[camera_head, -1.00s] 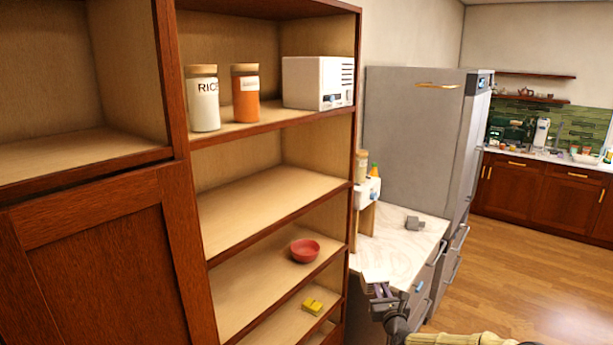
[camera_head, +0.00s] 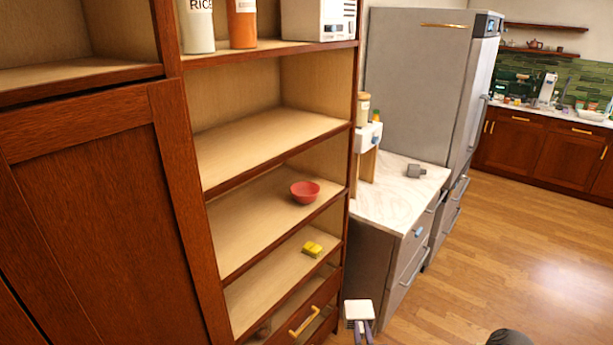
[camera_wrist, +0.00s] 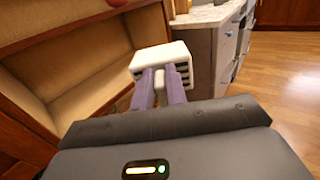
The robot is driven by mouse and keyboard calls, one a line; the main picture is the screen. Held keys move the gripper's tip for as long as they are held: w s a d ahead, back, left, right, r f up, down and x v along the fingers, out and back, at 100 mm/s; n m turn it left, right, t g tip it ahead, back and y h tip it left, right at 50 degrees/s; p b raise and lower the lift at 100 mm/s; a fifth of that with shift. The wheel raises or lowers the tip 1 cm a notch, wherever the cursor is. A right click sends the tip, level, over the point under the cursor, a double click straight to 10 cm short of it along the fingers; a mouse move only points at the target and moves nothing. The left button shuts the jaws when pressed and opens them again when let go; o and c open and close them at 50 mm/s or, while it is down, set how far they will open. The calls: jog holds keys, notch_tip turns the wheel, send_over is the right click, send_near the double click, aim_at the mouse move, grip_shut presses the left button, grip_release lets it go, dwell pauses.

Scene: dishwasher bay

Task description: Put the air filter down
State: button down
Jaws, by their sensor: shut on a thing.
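My gripper (camera_head: 361,328) is shut on the air filter (camera_head: 357,309), a small white block with dark slots. In the wrist view the filter (camera_wrist: 166,58) sits between the two purple fingertips (camera_wrist: 161,84) and looks slightly tilted. In the head view it is in front of the lower right end of the shelf unit, above the floor. I cannot tell that it touches anything.
The shelf unit (camera_head: 269,190) holds a red bowl (camera_head: 305,191) and a yellow item (camera_head: 312,249) on lower shelves, with bare shelf beside them. A drawer (camera_head: 303,322) is below. A marble-topped counter (camera_head: 400,196) stands behind, with a grey object (camera_head: 415,171). Open floor (camera_head: 470,270) lies right.

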jog(key=s+f, duration=0.4)
jog(key=f, duration=0.1)
jog(key=shift+s+f, duration=0.15)
jog(key=shift+f, duration=0.1)
jog(key=shift+d, duration=0.1)
